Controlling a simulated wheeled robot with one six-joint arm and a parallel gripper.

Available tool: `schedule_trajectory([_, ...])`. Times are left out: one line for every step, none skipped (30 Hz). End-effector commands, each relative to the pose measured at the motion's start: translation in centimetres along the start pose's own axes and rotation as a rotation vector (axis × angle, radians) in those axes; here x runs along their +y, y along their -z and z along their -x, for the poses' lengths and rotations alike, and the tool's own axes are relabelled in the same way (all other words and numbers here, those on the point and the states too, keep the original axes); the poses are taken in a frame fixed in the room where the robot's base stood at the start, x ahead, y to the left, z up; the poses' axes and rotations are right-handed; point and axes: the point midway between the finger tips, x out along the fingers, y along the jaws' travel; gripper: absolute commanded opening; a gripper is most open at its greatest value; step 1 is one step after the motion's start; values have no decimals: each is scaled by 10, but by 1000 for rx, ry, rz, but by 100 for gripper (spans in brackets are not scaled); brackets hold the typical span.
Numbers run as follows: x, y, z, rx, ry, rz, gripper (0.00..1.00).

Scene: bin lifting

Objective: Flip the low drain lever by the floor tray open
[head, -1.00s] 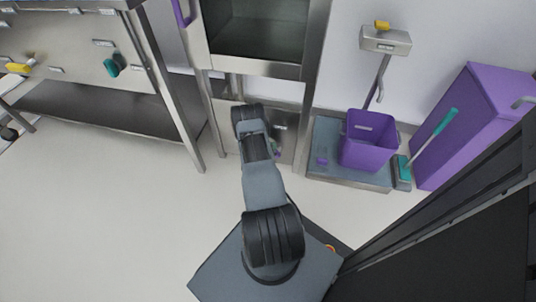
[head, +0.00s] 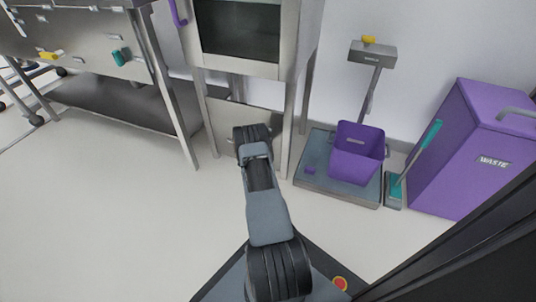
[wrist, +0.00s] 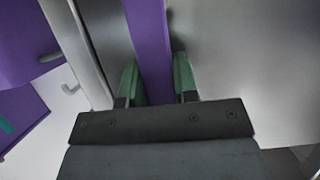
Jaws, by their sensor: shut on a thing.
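In the wrist view, a purple bar (wrist: 151,45), which looks like the drain lever, runs up from between the two green fingers of my gripper (wrist: 156,82). The gripper is shut on it, with one finger on each side. The bar stands in front of a bare metal surface (wrist: 245,65). In the head view my arm hides the gripper and the lever low by the steel cabinet (head: 238,68). A metal panel (head: 220,118) shows between the cabinet legs; I cannot make out the floor tray there.
A purple bucket (head: 357,160) stands on a low floor scale (head: 318,165) to the right. Beyond it are a teal-handled brush (head: 419,155) and a purple waste bin (head: 455,150). A steel bench (head: 95,85) stands left. The floor at front left is clear.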

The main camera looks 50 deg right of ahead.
Motion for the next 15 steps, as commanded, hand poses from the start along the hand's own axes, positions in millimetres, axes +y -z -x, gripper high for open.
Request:
schedule_trajectory([-5, 0, 0, 0, 7, -6, 0])
schedule_trajectory([-6, 0, -1, -1, 9, -8, 0])
schedule_trajectory([-7, 0, -1, -1, 11, -10, 0])
schedule_trajectory([-8, 0, 0, 0, 12, -11, 0])
schedule_trajectory([-9, 0, 0, 0, 12, -12, 0])
schedule_trajectory([-9, 0, 0, 0, 13, -13, 0])
schedule_trajectory([-10, 0, 0, 0, 13, -14, 0])
schedule_trajectory([-10, 0, 0, 0, 13, -14, 0])
schedule_trajectory([-10, 0, 0, 0, 14, -14, 0])
schedule_trajectory([-10, 0, 0, 0, 14, -14, 0])
schedule_trajectory([-11, 0, 0, 1, 14, -14, 0])
schedule_trajectory([-11, 0, 0, 1, 14, -14, 0])
schedule_trajectory([-11, 0, 1, 1, 14, -14, 0])
schedule_trajectory([-11, 0, 1, 1, 14, -14, 0])
schedule_trajectory([-11, 1, 1, 2, 14, -14, 0])
